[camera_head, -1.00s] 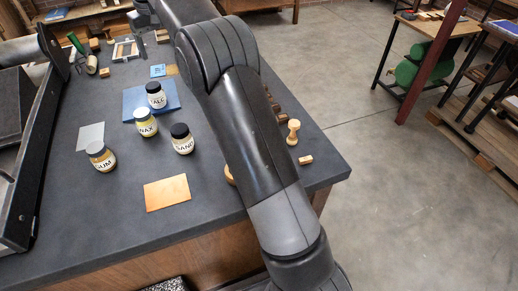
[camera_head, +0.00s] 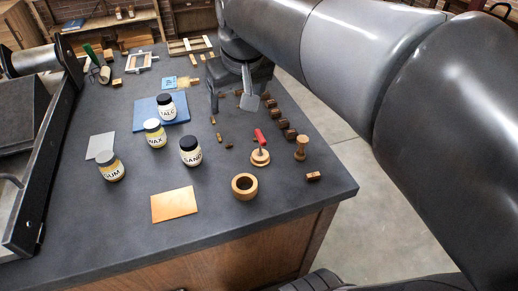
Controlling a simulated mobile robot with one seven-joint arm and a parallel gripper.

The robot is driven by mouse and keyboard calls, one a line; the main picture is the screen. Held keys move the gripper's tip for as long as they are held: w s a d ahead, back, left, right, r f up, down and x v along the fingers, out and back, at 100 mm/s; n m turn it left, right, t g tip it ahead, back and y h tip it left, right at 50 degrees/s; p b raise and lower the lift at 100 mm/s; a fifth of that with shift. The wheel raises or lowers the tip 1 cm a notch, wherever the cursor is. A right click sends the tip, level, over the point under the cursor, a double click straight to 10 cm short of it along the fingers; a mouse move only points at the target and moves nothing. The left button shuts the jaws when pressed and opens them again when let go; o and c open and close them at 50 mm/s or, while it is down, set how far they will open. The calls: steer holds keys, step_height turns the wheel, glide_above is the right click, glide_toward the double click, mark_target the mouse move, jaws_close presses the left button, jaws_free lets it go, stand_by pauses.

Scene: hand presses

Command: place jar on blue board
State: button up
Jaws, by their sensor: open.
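The blue board (camera_head: 145,116) lies flat on the dark table. A white jar marked TALC (camera_head: 167,108) stands upright on it. A jar marked WAX (camera_head: 154,134) stands just in front of the board, its top overlapping the board's front edge in the picture. A jar marked SAND (camera_head: 190,152) stands farther right and nearer. A jar marked GUM (camera_head: 111,167) stands at the front left. My gripper (camera_head: 232,104) is open and empty, to the right of the board, with its fingers pointing down. It touches no jar.
A grey sheet (camera_head: 101,146) lies at left. A black press (camera_head: 45,140) bounds the left side.

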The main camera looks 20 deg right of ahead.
steer(key=s+d+f+m+t, duration=0.1)
steer(key=s+d+f, duration=0.1)
steer(key=s+f, duration=0.7)
steer(key=s, duration=0.3)
steer(key=shift+s, duration=0.4)
